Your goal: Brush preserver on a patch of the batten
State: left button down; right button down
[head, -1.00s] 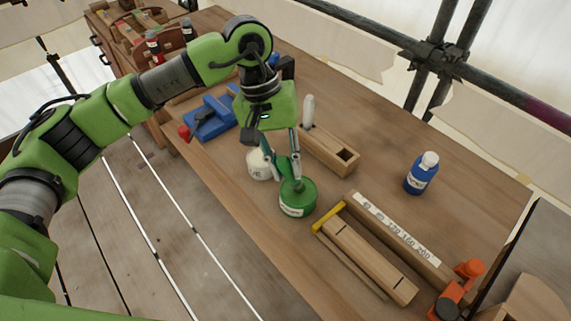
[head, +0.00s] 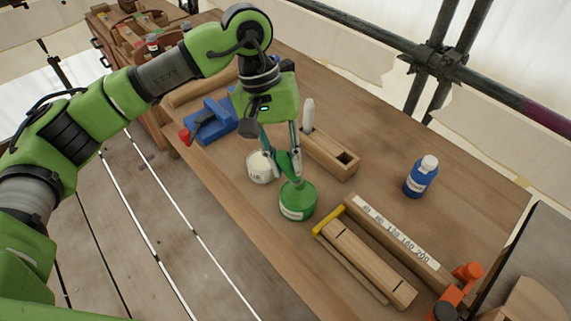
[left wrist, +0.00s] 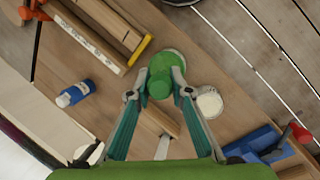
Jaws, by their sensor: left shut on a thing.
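A green jar (head: 297,203) with a pale label stands upright on the bench, and in the left wrist view (left wrist: 164,62) it lies beyond the fingertips. My left gripper (head: 291,176) points down over it, its fingers shut on the jar's green top (left wrist: 159,84). The brush itself is not visible. The batten (head: 367,261) is a pale wooden strip with a dark line across it, lying in a wooden fixture with a yellow end stop (head: 328,220), right of and nearer than the jar. A number scale (head: 396,228) runs along the fixture. My right gripper is out of view.
A white jar (head: 260,168) stands close left of the green one. A wooden block with a slot (head: 330,155) and a pale upright tool is behind. A blue bottle (head: 421,177) stands at right, an orange clamp (head: 459,289) at front right, a blue vise (head: 211,122) at left.

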aim_at(286, 150)
pick_arm(q)
jog(key=shift+r+p, duration=0.5)
jog(key=shift+r, duration=1.7)
jog(key=shift+f, duration=0.1)
